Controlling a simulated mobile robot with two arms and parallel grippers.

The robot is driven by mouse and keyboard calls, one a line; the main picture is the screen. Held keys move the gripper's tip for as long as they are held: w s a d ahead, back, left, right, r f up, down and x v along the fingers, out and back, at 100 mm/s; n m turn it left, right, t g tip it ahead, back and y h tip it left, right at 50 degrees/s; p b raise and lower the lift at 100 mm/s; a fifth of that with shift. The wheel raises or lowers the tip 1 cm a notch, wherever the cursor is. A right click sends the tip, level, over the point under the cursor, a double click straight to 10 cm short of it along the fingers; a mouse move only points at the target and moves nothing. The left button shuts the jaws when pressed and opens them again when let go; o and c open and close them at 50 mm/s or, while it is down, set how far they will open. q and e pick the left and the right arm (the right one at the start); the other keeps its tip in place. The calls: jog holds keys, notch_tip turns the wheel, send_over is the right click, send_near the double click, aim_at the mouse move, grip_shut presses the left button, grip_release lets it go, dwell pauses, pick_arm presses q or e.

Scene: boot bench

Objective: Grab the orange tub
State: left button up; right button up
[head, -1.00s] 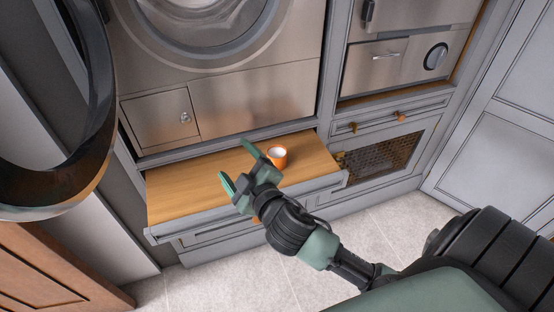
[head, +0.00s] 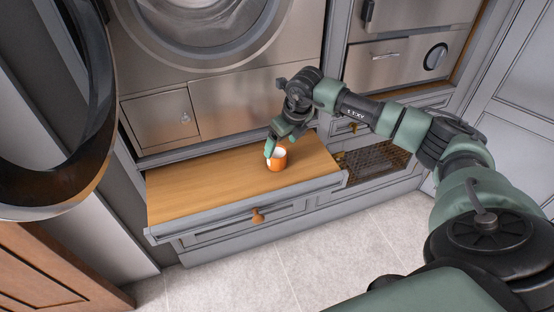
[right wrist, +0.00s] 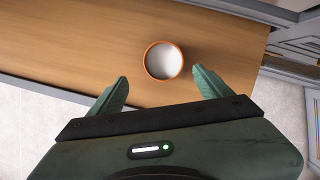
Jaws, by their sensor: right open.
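The orange tub (head: 277,161) is a small round cup with a white inside. It stands upright on the wooden pull-out shelf (head: 210,187) below the washing machine. In the right wrist view my right gripper (right wrist: 161,88) is open, and the tub (right wrist: 164,61) shows ahead of the fingertips, lined up near the middle of the gap. I cannot tell whether a finger touches it. My left gripper is not in view.
The washing machine (head: 205,30) and its metal panel rise behind the shelf. An orange-brown knob (head: 258,215) is on the drawer front below. The shelf left of the tub is bare.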

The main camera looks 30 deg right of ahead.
aim_at(277, 153)
jog(key=shift+w+d+f, duration=0.1)
jog(key=shift+d+f, duration=0.2)
jog(key=x, duration=0.2)
jog(key=p+x, duration=0.1)
jog(key=x, duration=0.4)
jog(key=shift+w+r, duration=0.1)
jog(key=shift+w, duration=0.3)
jog(key=c, duration=1.6)
